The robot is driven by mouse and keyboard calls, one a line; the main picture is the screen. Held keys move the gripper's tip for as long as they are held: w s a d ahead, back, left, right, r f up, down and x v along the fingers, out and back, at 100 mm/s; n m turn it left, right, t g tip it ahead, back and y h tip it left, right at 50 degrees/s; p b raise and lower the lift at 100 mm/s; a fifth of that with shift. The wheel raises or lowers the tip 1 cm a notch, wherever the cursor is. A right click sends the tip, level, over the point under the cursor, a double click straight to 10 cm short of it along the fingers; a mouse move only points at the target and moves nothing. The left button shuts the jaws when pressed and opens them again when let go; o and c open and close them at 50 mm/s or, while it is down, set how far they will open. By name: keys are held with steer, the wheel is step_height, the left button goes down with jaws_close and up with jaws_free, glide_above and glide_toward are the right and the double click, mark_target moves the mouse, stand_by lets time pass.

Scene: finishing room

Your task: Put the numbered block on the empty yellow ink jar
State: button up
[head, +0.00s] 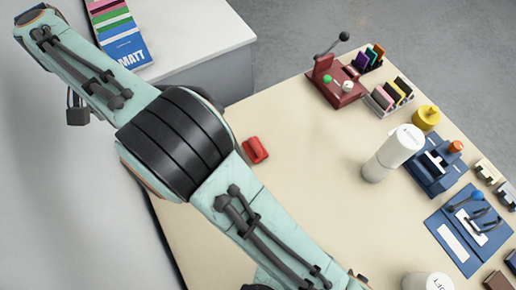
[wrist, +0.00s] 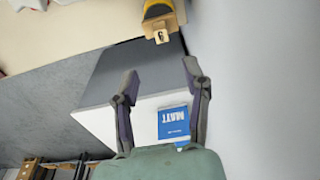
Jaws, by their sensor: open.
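In the wrist view, a small wooden block with a dark figure on its face (wrist: 160,36) shows at the top, by the tabletop's edge. Directly behind it is a yellow rounded thing with a dark part (wrist: 157,10), cut off by the frame. I cannot tell whether they touch. My gripper (wrist: 160,70) has its two fingers spread with nothing held between them, apart from the block. In the head view, a yellow jar (head: 426,117) stands at the table's right side. I cannot tell whether it is empty. The block and my gripper's fingers do not show there.
A white cylinder (head: 398,146) stands left of blue devices (head: 434,168). A red device (head: 334,88) is at the back, a small red object (head: 255,150) beside my arm. The tabletop's middle (head: 310,160) is clear. A blue MATT card (head: 125,45) lies on a grey cabinet.

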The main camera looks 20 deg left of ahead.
steer(key=w+d+r+m, duration=0.1)
steer(key=w+d+r, duration=0.15)
steer(key=d, duration=0.45)
steer(key=w+d+r+m, duration=0.15)
steer(key=w+d, duration=0.25)
steer(key=d, duration=0.4)
steer(key=s+d+r+m, duration=0.1)
steer(key=d+r+m, duration=0.1)
steer(key=d, duration=1.4)
steer(key=s+d+f+m+g, duration=0.1)
steer(key=s+d+f+m, duration=0.2)
steer(key=s+d, duration=1)
step_height(320, 180, down, 3)
steer(key=shift+s+f, duration=0.1)
steer(key=shift+s, duration=0.7)
